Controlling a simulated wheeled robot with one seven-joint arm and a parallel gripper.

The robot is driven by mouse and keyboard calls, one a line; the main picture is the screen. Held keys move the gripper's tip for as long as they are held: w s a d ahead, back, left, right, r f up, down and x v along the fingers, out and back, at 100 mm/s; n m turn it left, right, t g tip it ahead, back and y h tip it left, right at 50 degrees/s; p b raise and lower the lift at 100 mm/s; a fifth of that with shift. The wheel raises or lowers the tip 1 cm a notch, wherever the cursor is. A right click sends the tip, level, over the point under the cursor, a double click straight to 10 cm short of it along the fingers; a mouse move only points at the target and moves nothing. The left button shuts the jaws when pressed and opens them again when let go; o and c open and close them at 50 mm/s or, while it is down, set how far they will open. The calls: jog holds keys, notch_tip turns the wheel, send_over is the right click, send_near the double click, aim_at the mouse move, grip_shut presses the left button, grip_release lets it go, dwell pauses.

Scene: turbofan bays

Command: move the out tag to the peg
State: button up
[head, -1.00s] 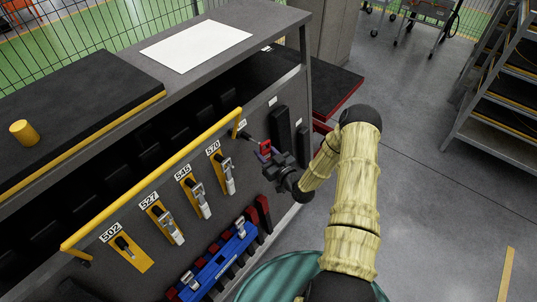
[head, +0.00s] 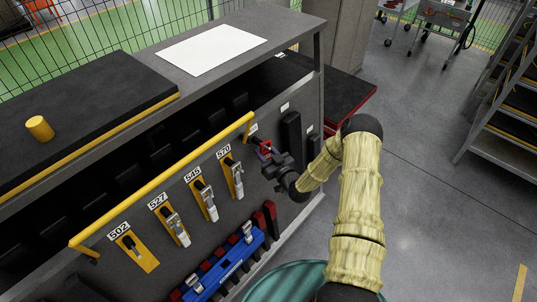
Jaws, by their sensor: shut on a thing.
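A small red tag (head: 265,147), which I take to be the out tag, is in the jaws of my gripper (head: 270,155). My gripper is shut on it and holds it close to the front of the dark panel, at the right end of the yellow rail. A small dark peg-like piece (head: 254,140) shows just left of the tag, under a partly hidden white label. The tag and this piece look very close. I cannot tell whether the tag touches it or hangs on it. The tag's writing is too small to read.
A yellow rail (head: 165,180) runs along the panel above several levers on yellow plates labelled 502, 527, 545 and 570. A blue rack (head: 228,265) with red parts is below. Dark upright bars (head: 291,132) stand right of my gripper. Open floor (head: 430,190) lies to the right.

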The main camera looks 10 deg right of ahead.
jog(key=shift+w+a+f+b, duration=0.35)
jog(key=shift+w+f+b, duration=0.15)
jog(key=shift+b, duration=0.25)
jog(key=o, duration=1)
jog(key=shift+s, duration=0.1)
jog(key=b+v, duration=0.4)
jog(key=v, duration=1.3)
jog(key=shift+s+d, duration=0.1)
